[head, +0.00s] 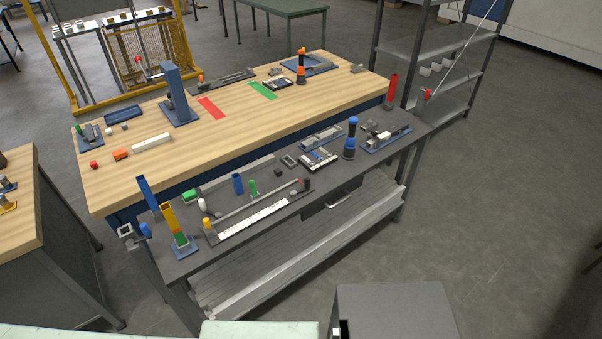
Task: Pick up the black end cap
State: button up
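A small black piece (278,172) lies on the dark grey workbench (185,264), near the middle of its top. It looks like the black end cap, but it is too small to make out its shape for certain. It stands apart from the small grey frame (290,160) to its right and the green upright piece (253,188) to its left. My gripper does not show in the head view.
A blue upright piece (238,184) and a long rail (255,202) stand near the black piece. A blue-and-black bottle-like tool (350,138) stands to the right. A wooden-topped table (225,125) adjoins behind. Open floor (480,220) lies to the right.

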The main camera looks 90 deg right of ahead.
aim_at(277, 171)
jog(key=z, duration=2.9)
